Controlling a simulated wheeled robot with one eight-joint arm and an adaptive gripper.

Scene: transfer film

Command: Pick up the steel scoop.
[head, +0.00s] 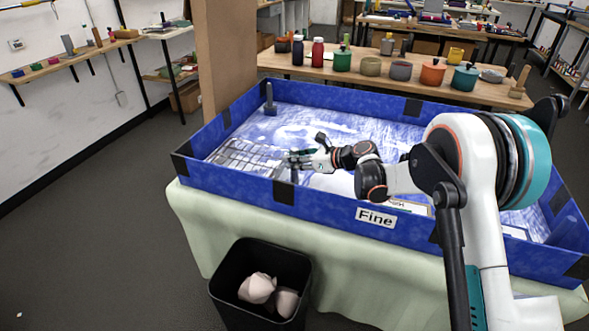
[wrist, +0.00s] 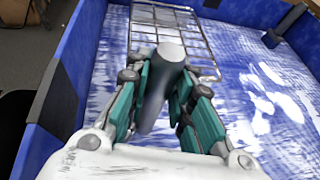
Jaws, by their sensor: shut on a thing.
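My gripper (wrist: 160,85) is shut on a smooth grey metal piece, which I take to be the steel scoop (wrist: 170,53). Its rounded end shows between the teal finger pads in the wrist view, and its narrower part runs back toward the palm. The rest of the scoop is hidden by the fingers. In the head view my gripper (head: 300,160) is over the near left part of the blue-walled tray (head: 325,205), close to its front wall. The scoop is too small to make out clearly there.
A wire rack (wrist: 142,20) lies in the tray just beyond my gripper. White patches cover the tray floor. A black bin (head: 235,308) stands in front, and a bench with jars (head: 342,60) is behind.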

